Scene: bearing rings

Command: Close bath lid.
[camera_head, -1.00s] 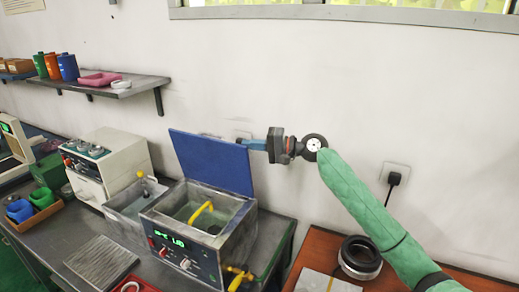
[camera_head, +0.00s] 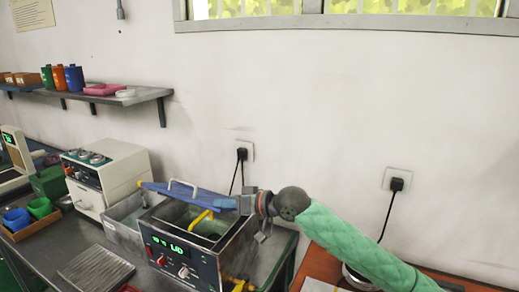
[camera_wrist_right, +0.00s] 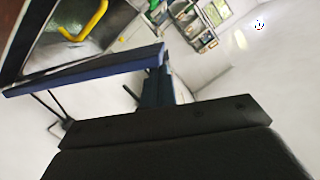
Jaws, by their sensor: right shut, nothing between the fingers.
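The bath (camera_head: 185,258) is a grey metal box with a green display and knobs, standing on the dark bench. Its blue lid (camera_head: 188,194) is tilted down low over the bath's back part, with a light handle on top; the front of the opening still shows. A yellow hooked piece (camera_head: 202,220) shows in the opening. My right gripper (camera_head: 222,203) is shut and empty at the right end of the lid, seemingly touching it. In the right wrist view the lid's edge (camera_wrist_right: 90,70) crosses in front of the blue fingers (camera_wrist_right: 154,88). My left gripper is not in view.
A grey basin (camera_head: 125,222) and a white device (camera_head: 110,178) stand left of the bath. A wall shelf (camera_head: 110,98) holds cups. A black plug (camera_head: 241,154) is on the wall behind. A metal plate (camera_head: 97,268) lies on the bench in front.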

